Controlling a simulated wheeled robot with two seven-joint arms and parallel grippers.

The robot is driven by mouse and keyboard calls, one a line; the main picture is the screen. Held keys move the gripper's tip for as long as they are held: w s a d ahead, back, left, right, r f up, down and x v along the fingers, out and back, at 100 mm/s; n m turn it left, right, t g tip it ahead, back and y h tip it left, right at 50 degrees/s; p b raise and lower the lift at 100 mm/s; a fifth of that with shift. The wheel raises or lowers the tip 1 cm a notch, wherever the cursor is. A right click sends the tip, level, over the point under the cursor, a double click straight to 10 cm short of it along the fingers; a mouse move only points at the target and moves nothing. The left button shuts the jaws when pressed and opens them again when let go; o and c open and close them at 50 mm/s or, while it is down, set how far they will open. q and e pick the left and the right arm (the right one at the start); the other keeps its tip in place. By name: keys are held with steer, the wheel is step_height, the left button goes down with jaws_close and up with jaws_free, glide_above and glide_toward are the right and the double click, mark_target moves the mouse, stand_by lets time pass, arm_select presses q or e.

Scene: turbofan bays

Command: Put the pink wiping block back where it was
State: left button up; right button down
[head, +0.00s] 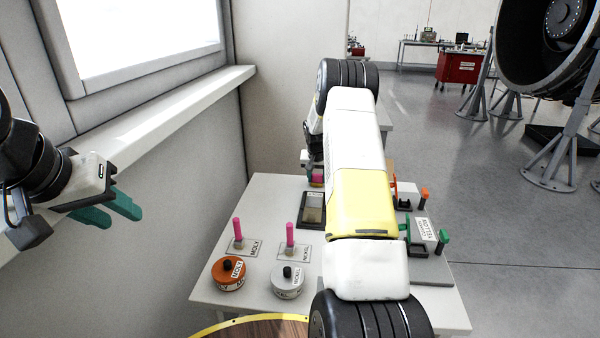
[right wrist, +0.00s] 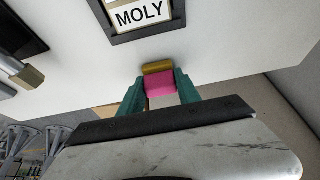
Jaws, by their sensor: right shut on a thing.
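The pink wiping block (right wrist: 161,86) is between the teal fingers of my right gripper (right wrist: 160,92) in the right wrist view. The gripper is shut on it. A tan strip (right wrist: 157,68) shows at the block's far end. The block also shows as a small pink patch (head: 317,178) in the head view, by the back of the table, partly hidden by my right arm. My left gripper (head: 125,220) hangs at the left, away from the table, with its teal fingers apart and empty.
The white table (head: 205,290) carries a dark-rimmed tray (head: 312,225), two upright pink-handled tools (head: 237,229) (head: 290,235), an orange tin (head: 229,285) and a grey tin (head: 288,290). A dark frame with a MOLY label (right wrist: 140,15) lies near the block. A labelled grey holder (head: 425,227) stands right of my arm.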

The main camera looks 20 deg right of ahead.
steer(key=c, duration=0.9)
jaws_free()
steer(key=shift+f, duration=0.1)
steer(key=shift+o, duration=0.2)
steer(key=s+a+f+v, duration=0.1)
steer(key=v, duration=1.1)
steer(key=s+a+v, duration=0.1)
steer(key=a+v, duration=0.1)
steer(key=v, duration=0.9)
steer(key=s+a+r+n+t+y, duration=0.1)
steer(key=s+a+r+n+y, duration=0.1)
steer(key=s+a+r, duration=0.65)
steer(key=s+a+n+y, duration=0.1)
steer(key=s+a+n, duration=0.1)
steer(key=s, duration=1)
steer(key=s+a+n+t+y, duration=0.1)
steer(key=s+a, duration=0.4)
steer(key=s, duration=0.7)
steer(key=shift+s+n, duration=0.35)
steer(key=shift+n, duration=0.05)
steer(key=shift+a, duration=0.1)
